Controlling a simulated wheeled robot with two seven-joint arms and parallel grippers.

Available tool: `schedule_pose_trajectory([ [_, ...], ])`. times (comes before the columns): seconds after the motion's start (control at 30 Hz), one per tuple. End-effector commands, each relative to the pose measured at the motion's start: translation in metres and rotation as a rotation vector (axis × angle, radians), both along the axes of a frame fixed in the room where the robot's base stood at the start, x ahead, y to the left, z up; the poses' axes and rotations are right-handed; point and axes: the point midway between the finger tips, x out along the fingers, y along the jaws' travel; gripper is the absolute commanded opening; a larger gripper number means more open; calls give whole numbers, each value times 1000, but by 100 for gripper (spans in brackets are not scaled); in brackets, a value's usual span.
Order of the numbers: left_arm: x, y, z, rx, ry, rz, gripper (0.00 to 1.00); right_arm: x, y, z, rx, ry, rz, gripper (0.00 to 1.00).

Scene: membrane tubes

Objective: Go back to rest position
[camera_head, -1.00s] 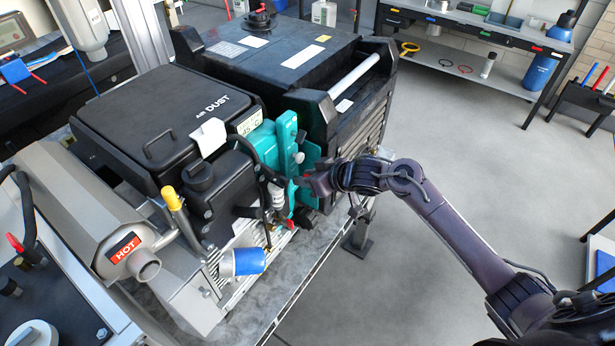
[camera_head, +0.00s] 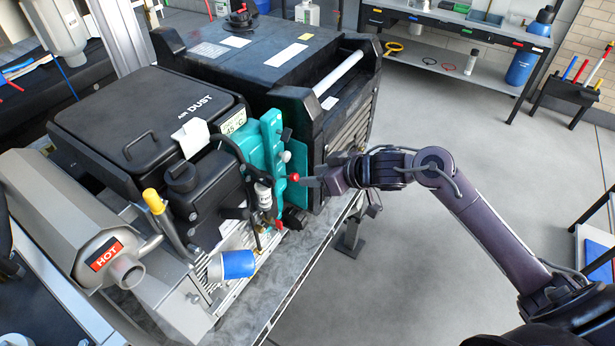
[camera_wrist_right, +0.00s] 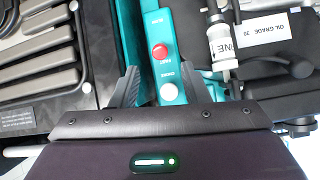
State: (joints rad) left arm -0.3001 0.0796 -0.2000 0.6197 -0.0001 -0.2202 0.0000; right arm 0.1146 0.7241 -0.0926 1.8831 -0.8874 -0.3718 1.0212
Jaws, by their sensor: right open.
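My right gripper (camera_head: 306,182) is open and empty beside the teal panel of the machine. In the right wrist view its two dark fingers (camera_wrist_right: 164,84) stand apart on either side of the narrow teal panel (camera_wrist_right: 186,28). A red button (camera_wrist_right: 160,52) and a white button (camera_wrist_right: 168,92) sit on that panel. In the head view the red button (camera_head: 294,177) shows just left of the fingertips. I cannot tell whether the fingers touch the panel. My left gripper is not in view.
The machine has a black lid (camera_head: 150,120), a silver exhaust marked HOT (camera_head: 105,255) and a blue cup-like part (camera_head: 238,264). A large black case (camera_head: 270,60) stands behind it. Grey floor (camera_head: 440,120) is clear to the right. A shelf bench (camera_head: 450,30) stands at the back.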

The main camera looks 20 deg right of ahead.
Motion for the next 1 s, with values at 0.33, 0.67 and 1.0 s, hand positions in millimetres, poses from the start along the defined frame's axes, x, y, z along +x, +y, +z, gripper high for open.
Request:
schedule_pose_trajectory([
  [0.33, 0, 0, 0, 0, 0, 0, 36, -1, -1, 1, 0, 0, 0, 41],
  [0.67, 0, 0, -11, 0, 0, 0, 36, 5, -10, -49, 27, 36, -47, 41],
  [1.0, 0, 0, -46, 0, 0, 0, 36, -36, -49, -291, 13, 214, -253, 41],
])
